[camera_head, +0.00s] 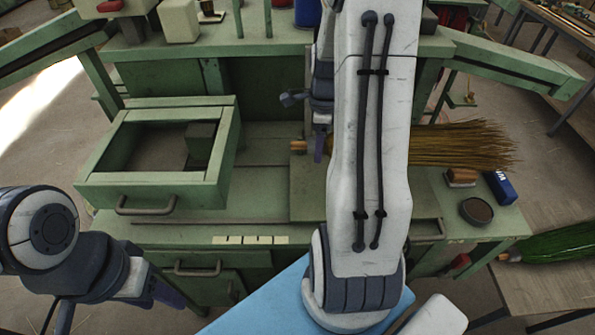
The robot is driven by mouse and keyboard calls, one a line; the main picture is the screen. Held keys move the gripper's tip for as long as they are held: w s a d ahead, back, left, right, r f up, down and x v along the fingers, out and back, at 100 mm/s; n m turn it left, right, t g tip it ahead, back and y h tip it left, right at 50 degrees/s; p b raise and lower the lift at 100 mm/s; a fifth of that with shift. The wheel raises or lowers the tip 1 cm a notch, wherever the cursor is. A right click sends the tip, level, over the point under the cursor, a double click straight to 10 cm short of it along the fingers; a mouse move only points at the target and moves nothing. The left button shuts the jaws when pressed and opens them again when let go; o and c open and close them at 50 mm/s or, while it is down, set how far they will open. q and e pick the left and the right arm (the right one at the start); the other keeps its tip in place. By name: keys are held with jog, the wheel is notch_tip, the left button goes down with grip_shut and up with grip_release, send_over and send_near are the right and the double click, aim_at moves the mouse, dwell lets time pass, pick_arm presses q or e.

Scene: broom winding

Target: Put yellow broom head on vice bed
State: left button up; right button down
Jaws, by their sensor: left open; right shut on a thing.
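The yellow broom head (460,145) lies level across the right half of the green bench, bristles pointing right. Its short wooden end (298,146) shows left of my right arm; the middle is hidden behind that arm. My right gripper (319,148) is at this wooden end and shut on the broom head; its fingers are partly hidden. A flat, raised green plate (305,195) lies under and in front of it and looks like the vice bed. I cannot tell if broom and plate touch. My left gripper (172,295) is open and empty at lower left, in front of the bench.
An open green drawer-like frame (150,178) with a dark block (200,140) stands at left. A small brush (461,177), a blue box (500,187) and a round tin (476,211) sit at right. A green broom (560,243) lies on the right-hand table.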

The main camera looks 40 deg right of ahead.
jog(key=w+a+f+p, duration=0.1)
jog(key=a+f, duration=0.2)
jog(key=w+a+f+p, duration=0.1)
jog(key=w+a+f, duration=0.1)
jog(key=a+f, duration=0.1)
jog(key=w+a+f+p, duration=0.1)
jog(key=w+a+f, duration=0.1)
jog(key=f, duration=0.1)
jog(key=shift+w+a+p, duration=0.2)
jog(key=shift+a+p, duration=0.1)
jog(key=shift+a, duration=0.1)
jog(key=shift+f, duration=0.6)
jog(key=shift+c, duration=0.3)
grip_release()
notch_tip(320, 180, up, 12)
jog(key=b, duration=0.2)
jog(key=shift+d, duration=0.15)
